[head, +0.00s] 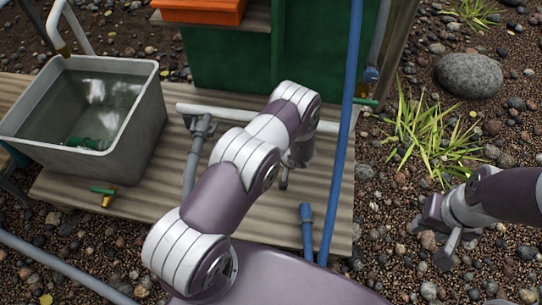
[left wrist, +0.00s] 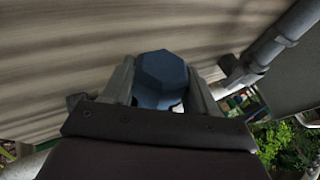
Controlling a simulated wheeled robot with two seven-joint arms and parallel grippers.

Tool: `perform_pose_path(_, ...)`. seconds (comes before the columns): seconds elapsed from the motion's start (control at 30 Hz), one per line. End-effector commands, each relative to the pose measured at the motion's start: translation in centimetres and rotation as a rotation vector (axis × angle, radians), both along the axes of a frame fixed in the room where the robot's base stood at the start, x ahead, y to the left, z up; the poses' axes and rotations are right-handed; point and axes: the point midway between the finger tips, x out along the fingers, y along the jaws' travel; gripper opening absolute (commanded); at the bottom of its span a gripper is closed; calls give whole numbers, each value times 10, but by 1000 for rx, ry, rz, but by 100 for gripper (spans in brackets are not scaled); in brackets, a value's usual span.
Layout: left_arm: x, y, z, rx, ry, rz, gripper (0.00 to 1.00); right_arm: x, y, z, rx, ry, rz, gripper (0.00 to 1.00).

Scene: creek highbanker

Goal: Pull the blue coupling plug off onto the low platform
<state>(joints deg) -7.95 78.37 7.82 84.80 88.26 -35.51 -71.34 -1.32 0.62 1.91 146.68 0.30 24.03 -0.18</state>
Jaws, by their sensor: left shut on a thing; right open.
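In the left wrist view a dark blue, hexagonal coupling plug (left wrist: 161,79) sits between the two grey fingers of my left gripper (left wrist: 160,88), which is shut on it. Wooden boards lie behind it. In the head view my left arm hides most of that gripper and I cannot make out the plug in it; whether it is still joined to a pipe is hidden. The low platform (head: 62,192) is made of ribbed planks and runs under my left arm. My right gripper (head: 446,242) is open and empty over the gravel at right.
A grey tub of water (head: 140,125) stands at left on the platform. A grey pipe with a valve (head: 193,165) and a short blue pipe end (head: 306,225) are near my left arm. A long blue pipe (head: 347,100) rises beside it. A green box (head: 230,60) stands behind.

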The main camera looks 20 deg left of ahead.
Motion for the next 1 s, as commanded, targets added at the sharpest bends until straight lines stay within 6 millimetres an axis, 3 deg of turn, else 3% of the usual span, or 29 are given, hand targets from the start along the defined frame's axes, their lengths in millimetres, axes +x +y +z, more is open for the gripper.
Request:
perform_pose_path(0.5, -31, -8, 1, 1, 2, -1, 22, 0, 0, 19, 0, 0, 0, 43)
perform_pose_path(0.83, -33, -8, 0, 0, 0, 0, 22, 0, 0, 19, 0, 0, 0, 43)
perform_pose_path(1.0, -33, -8, 11, 0, 0, 0, 22, 0, 0, 29, 0, 0, 0, 43)
